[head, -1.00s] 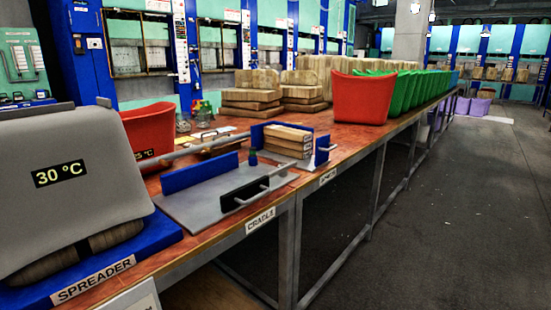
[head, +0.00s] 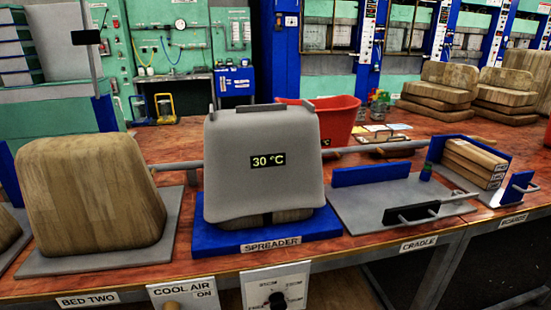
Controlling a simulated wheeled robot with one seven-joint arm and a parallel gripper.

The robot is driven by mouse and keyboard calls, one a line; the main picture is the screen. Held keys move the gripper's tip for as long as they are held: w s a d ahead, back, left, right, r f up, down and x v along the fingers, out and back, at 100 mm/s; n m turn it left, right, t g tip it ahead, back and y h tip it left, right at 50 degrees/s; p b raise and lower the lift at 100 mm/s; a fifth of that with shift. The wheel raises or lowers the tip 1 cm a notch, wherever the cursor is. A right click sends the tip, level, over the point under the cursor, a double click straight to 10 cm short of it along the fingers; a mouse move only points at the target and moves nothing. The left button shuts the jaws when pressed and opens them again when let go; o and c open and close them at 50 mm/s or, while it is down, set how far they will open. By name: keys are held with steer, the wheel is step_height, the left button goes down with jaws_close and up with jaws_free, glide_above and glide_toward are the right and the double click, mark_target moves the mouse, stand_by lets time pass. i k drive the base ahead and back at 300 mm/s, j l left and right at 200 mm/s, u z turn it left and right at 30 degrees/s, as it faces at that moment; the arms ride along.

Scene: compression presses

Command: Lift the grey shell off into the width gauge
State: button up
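The grey shell (head: 228,168) sits upright over a wooden form on the blue spreader base (head: 215,238), labelled SPREADER. Its front display reads 30 °C, and the wooden form (head: 256,218) shows below its lower edge. Dark grip bars (head: 262,108) stand at its top edge. No label in view reads width gauge. To the right lies a grey plate labelled CRADLE (head: 365,206), with a blue upright wall (head: 371,174) and a black sliding jaw (head: 411,213); its middle is empty. I cannot tell whether this is the gauge. My gripper is not in view.
A bare wooden form (head: 92,192) stands left of the spreader on BED TWO. A red tub (head: 345,118) is close behind the shell. Stacked boards (head: 474,163) sit in a blue holder at right. A metal rail (head: 365,145) runs behind the cradle.

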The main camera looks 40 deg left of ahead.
mark_target(260, 158)
steer(key=u, duration=0.8)
